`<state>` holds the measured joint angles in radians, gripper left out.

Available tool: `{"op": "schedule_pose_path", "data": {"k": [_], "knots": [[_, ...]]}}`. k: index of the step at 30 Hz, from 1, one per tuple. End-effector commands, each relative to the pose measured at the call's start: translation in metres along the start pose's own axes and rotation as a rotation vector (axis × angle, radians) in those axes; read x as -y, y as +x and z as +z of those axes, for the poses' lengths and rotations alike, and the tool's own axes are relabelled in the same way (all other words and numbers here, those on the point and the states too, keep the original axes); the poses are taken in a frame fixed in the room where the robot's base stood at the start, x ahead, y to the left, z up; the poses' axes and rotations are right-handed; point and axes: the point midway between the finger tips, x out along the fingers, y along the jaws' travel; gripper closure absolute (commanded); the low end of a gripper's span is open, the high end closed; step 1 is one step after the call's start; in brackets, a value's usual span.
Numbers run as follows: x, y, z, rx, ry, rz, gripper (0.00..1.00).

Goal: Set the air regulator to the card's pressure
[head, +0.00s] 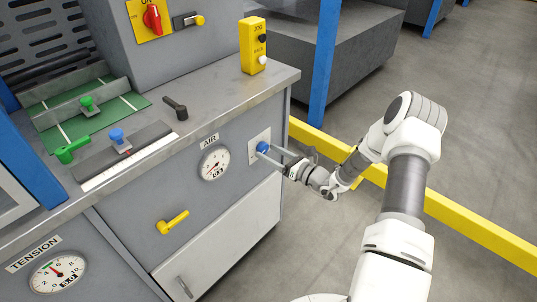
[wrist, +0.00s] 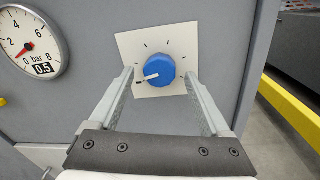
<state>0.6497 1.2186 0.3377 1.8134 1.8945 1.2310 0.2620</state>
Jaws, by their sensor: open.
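The air regulator is a blue round knob (wrist: 160,70) on a white plate (wrist: 181,45) with tick marks. Its white pointer points left and slightly down. In the head view the knob (head: 263,147) is on the cabinet front, right of the AIR gauge (head: 214,164). The gauge also shows in the wrist view (wrist: 32,43); its red needle is near the low end and its readout shows 0.5, in bar. My gripper (wrist: 161,80) is open, with one finger on each side of the knob, apparently not touching it. No card with a pressure is visible.
A yellow lever (head: 173,222) is below the gauge. A yellow JOG/BACK button box (head: 253,48) stands on the counter above. A TENSION gauge (head: 57,274) reads 5.0 at lower left. A yellow floor rail (head: 460,222) and blue post (head: 323,75) are to the right.

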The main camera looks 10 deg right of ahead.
Motion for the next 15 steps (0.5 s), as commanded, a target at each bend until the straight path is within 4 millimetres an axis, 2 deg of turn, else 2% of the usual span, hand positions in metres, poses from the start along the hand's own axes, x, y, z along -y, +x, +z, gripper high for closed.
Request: {"op": "schedule_pose_path", "data": {"k": [4,12,15], "knots": [[0.0002,0.0084,-0.0001,0.000,-0.001,0.000,0.19],[0.0001,0.0093,0.0004,0.000,0.000,-0.001,0.19],[0.0001,0.0092,0.0003,0.000,0.000,-0.001,0.37]]}}
